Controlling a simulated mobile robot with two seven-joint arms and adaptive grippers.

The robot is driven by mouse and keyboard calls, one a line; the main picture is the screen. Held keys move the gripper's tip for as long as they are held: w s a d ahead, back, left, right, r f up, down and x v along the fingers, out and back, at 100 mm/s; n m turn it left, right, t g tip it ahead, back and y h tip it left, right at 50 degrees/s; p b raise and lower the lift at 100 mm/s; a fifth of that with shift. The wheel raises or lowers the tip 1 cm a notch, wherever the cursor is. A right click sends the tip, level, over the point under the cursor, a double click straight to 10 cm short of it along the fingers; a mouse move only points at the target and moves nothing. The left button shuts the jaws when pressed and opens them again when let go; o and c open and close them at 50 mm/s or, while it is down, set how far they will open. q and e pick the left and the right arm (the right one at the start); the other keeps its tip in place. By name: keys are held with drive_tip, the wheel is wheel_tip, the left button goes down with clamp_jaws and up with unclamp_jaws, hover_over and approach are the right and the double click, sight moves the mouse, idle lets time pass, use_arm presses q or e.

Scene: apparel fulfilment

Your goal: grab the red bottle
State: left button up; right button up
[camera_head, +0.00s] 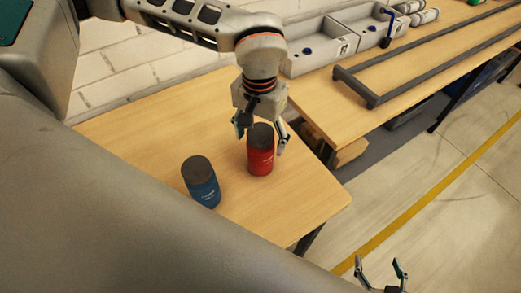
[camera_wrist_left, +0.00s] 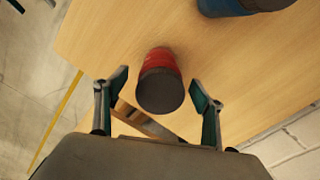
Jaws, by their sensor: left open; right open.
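The red bottle (camera_head: 260,157) stands upright on the wooden table, with a dark grey lid. It also shows in the left wrist view (camera_wrist_left: 160,65), lid toward the camera, lying between the two fingers. My left gripper (camera_head: 262,138) is open just above and around the top of the red bottle, one finger on each side. In the left wrist view a gap shows between each finger and the bottle. My right gripper (camera_head: 382,275) is open and empty at the bottom right of the head view, over the floor beyond the table's edge.
A blue bottle (camera_head: 202,184) with a dark lid stands on the table (camera_head: 133,132), left of the red one. A second table (camera_head: 421,65) behind holds grey bins (camera_head: 318,52) and a dark metal frame (camera_head: 372,98). A yellow line (camera_head: 428,199) crosses the floor at right.

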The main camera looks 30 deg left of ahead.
sight(260, 161)
use_arm(q)
drive_tip(key=f, duration=0.4)
drive_tip(key=shift+w+a+f+p, duration=0.1)
drive_tip(key=shift+w+f+p, duration=0.2)
drive_tip(key=shift+w+f, duration=0.1)
drive_tip(key=c, duration=1.3)
drive_tip(key=shift+o, duration=0.2)
drive_tip(key=shift+r, duration=0.15)
